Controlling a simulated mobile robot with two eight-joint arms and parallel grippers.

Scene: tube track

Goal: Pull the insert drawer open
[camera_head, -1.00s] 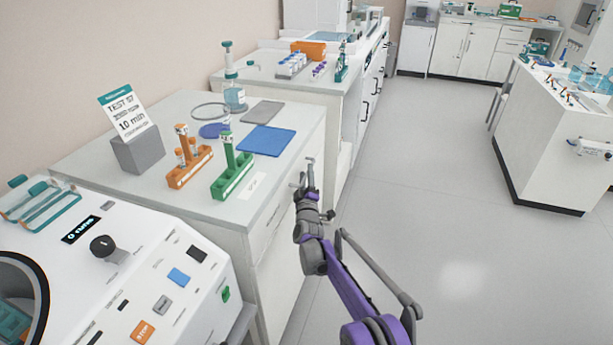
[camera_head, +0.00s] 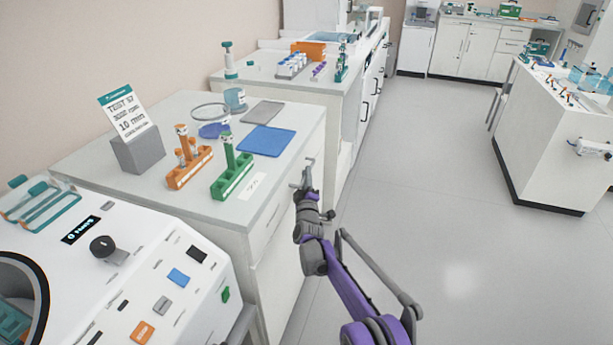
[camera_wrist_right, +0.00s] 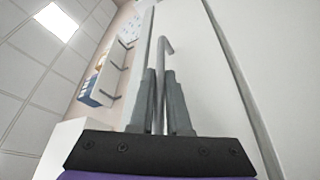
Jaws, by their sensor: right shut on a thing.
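The insert drawer (camera_head: 268,228) shows as a pale front on the side of the white counter that faces the aisle. I cannot tell any gap around it. Its grey bar handle (camera_wrist_right: 164,62) shows in the right wrist view, running up between the fingers. In the right wrist view, the right gripper (camera_wrist_right: 164,102) is shut on the handle, one finger on each side. My left gripper is not in view.
An orange rack (camera_head: 190,170), a green rack (camera_head: 233,178), a blue mat (camera_head: 266,140) and a sign holder (camera_head: 138,152) stand on the counter (camera_head: 215,222). A white machine (camera_head: 130,265) is at the near left. The floor (camera_head: 440,220) to the right is clear.

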